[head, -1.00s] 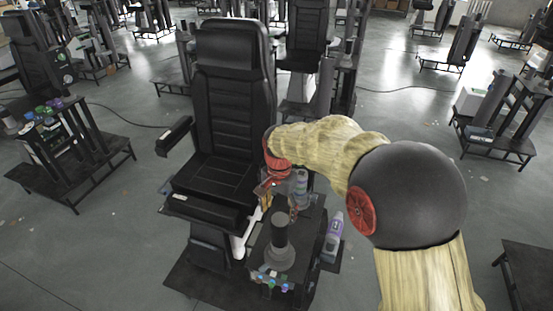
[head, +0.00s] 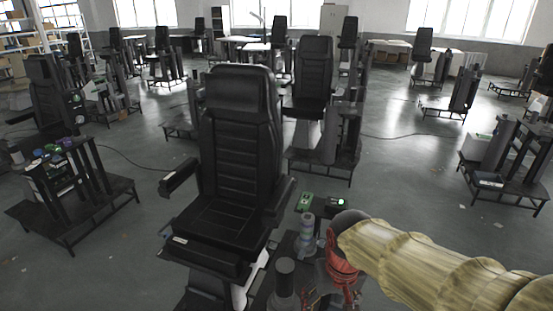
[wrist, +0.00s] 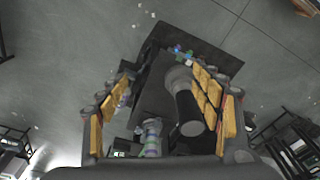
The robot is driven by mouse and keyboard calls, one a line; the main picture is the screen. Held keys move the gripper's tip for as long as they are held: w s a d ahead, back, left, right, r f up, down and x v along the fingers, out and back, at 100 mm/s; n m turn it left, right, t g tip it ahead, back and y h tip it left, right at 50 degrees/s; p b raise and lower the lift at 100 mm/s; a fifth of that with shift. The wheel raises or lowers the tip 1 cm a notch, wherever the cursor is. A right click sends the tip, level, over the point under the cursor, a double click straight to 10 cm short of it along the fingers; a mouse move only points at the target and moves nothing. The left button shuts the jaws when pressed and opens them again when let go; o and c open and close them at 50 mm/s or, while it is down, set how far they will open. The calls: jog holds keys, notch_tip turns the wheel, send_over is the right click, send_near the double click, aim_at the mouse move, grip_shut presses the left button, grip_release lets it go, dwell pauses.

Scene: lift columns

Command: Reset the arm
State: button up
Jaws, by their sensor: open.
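My arm comes in from the lower right in the head view. My gripper (head: 335,300) is low at the bottom edge there, partly cut off, near the console beside the black chair (head: 236,150). In the wrist view my gripper (wrist: 160,105) is open, with its yellow-padded fingers on the left and right. Between and beyond the fingers are the console's dark upright cylinder (wrist: 190,112) and a pale banded cylinder (wrist: 152,138). I see nothing held between the fingers.
The banded cylinder also stands beside my wrist in the head view (head: 306,232). A stand with coloured knobs (head: 60,185) is at the left, another stand (head: 505,165) at the right. More chairs fill the back. Grey floor is open at the right.

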jog(key=s+d+m+t+b, duration=0.1)
jog(key=s+d+t+b, duration=0.3)
jog(key=s+d+b, duration=0.3)
jog(key=shift+s+f+b, duration=0.15)
jog(key=shift+s+b, duration=0.3)
jog(key=shift+s, duration=1.05)
